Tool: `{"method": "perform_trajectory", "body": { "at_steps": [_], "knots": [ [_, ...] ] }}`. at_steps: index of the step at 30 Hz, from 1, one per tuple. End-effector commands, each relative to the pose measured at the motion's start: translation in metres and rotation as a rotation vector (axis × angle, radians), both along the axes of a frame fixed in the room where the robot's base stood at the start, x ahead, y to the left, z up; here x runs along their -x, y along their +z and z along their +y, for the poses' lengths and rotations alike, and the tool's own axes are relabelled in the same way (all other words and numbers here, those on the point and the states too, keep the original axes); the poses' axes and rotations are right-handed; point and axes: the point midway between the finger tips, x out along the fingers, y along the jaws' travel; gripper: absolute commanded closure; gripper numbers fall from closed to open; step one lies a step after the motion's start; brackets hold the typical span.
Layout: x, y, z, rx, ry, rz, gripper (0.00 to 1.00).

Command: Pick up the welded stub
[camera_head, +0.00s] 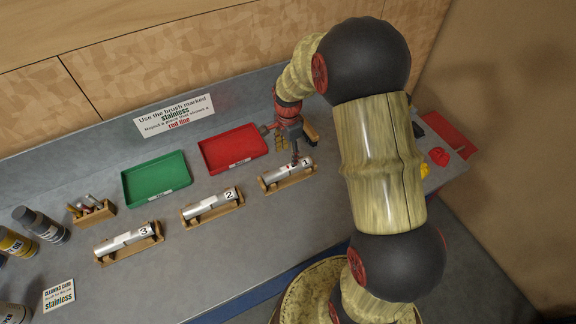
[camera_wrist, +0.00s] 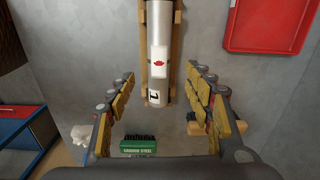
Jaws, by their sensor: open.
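Three silvery metal stubs lie on wooden cradles in a row on the grey bench. Stub 1 (camera_head: 284,173) is at the right, stub 2 (camera_head: 208,204) in the middle and stub 3 (camera_head: 125,242) at the left. In the wrist view, stub 1 (camera_wrist: 159,27) has a white label with a red mark and its numeral near the end. My gripper (camera_wrist: 162,74) is open, its fingers on either side of the stub's numbered end. They look apart from it. In the head view my gripper (camera_head: 294,150) hangs just above stub 1. The weld itself is not clearly visible.
A red tray (camera_head: 233,149) and a green tray (camera_head: 156,178) lie behind the stubs. A green-labelled carbon steel brush (camera_wrist: 145,146) lies near stub 1's end. Bottles (camera_head: 40,225) and a small wooden holder (camera_head: 91,212) stand at left.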

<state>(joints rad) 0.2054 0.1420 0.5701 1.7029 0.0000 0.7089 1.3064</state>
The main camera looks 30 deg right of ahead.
Motion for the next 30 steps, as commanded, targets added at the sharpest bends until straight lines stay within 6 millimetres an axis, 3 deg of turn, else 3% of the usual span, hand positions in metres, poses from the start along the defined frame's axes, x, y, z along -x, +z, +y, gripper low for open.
{"method": "perform_trajectory", "body": {
  "at_steps": [17, 24, 30],
  "knots": [
    [0.0, -0.057, -0.002, -0.005, -0.063, 0.021, 0.48],
    [0.0, -0.09, 0.0, -0.005, -0.063, 0.02, 0.48],
    [-0.001, -0.094, -0.001, -0.004, -0.063, 0.017, 0.48]
  ]
}}
